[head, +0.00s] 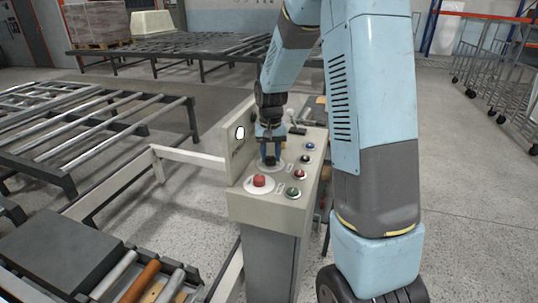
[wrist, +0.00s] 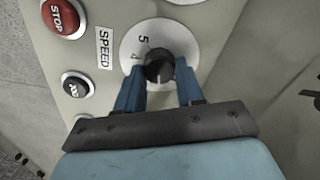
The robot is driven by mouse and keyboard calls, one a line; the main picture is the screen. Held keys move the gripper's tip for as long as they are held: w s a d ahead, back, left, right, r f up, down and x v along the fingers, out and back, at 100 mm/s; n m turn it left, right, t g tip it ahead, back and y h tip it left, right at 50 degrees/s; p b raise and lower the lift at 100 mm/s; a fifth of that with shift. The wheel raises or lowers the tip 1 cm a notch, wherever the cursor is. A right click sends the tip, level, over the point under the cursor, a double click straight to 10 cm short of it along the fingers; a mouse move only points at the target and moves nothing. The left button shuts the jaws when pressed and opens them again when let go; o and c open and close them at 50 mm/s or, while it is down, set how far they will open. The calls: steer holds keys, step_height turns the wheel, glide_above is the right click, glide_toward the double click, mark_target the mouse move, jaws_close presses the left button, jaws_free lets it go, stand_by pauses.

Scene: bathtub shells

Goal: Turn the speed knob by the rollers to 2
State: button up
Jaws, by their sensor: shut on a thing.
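The speed knob (wrist: 158,68) is a small black knob on a round white dial (wrist: 186,38), beside a "SPEED" label (wrist: 104,48) in the wrist view. My gripper (wrist: 160,80) is shut on the knob, with one blue finger on each side. A pale line on the knob points toward the gripper's palm. The dial's "5" and "4" show at its left; other marks are hidden by the fingers or cannot be made out. In the head view my gripper (head: 270,158) reaches down to the dial (head: 262,168) on the control box (head: 262,208).
A red mushroom button (head: 260,182), a green button (head: 293,191) and several smaller buttons surround the dial closely. A panel with a white round gauge (head: 240,133) stands upright behind it. Rollers (head: 138,282) lie at the lower left.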

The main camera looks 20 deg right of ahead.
mark_target(270, 157)
steer(key=shift+m, duration=0.8)
steer(key=o, duration=1)
steer(key=shift+o, duration=0.2)
step_height(270, 157, up, 14)
steer(key=shift+f, duration=0.1)
